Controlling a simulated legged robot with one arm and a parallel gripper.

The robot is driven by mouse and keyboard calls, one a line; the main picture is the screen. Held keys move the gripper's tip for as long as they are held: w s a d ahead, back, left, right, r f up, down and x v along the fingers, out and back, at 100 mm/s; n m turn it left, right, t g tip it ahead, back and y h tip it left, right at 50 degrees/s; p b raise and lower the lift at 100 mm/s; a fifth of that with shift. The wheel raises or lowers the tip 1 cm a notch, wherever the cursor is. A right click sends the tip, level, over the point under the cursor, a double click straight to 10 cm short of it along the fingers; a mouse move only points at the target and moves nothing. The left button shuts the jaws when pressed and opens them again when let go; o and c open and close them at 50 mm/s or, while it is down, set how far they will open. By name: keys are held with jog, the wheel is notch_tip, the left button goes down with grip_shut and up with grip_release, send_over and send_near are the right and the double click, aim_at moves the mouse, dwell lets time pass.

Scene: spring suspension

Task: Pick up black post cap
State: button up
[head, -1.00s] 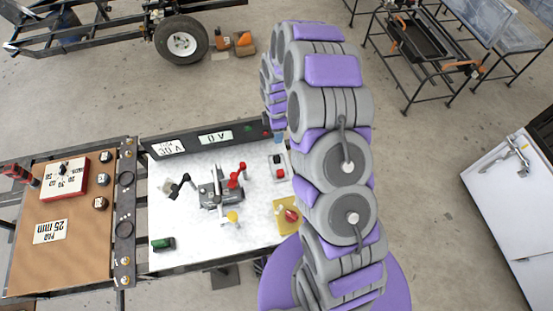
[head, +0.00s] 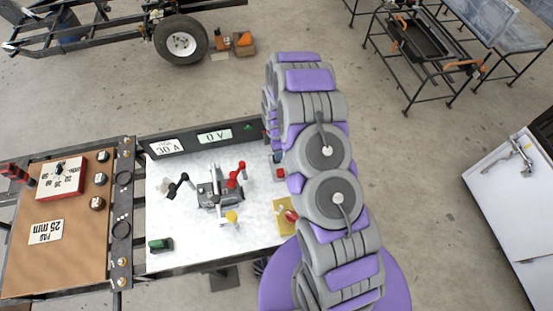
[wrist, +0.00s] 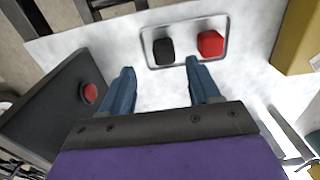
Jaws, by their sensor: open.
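The black post cap (wrist: 163,51) sits in a small shallow tray (wrist: 180,66) on the white bench top, left of a red post cap (wrist: 211,44) in the wrist view. My gripper (wrist: 159,66) is open and empty, with its two blue fingers pointing toward the tray. The black cap shows just beyond the gap between the fingertips, apart from both. In the head view the red cap (head: 278,173) shows beside my arm. The black cap is hard to make out there, next to my blue fingers.
A dark panel with displays (head: 205,139) stands along the bench's back edge, and its red button (wrist: 89,92) is left of my fingers in the wrist view. A grey fixture (head: 212,192) with red and black clamps stands mid-bench. A yellow block (wrist: 300,35) is right of the tray.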

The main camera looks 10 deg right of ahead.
jog(key=f, duration=0.3)
jog(key=f+b, duration=0.1)
jog(key=f, duration=0.1)
jog(key=shift+s, duration=0.25)
jog(key=shift+r, duration=0.1)
jog(key=shift+c, duration=0.4)
jog(key=c, duration=1)
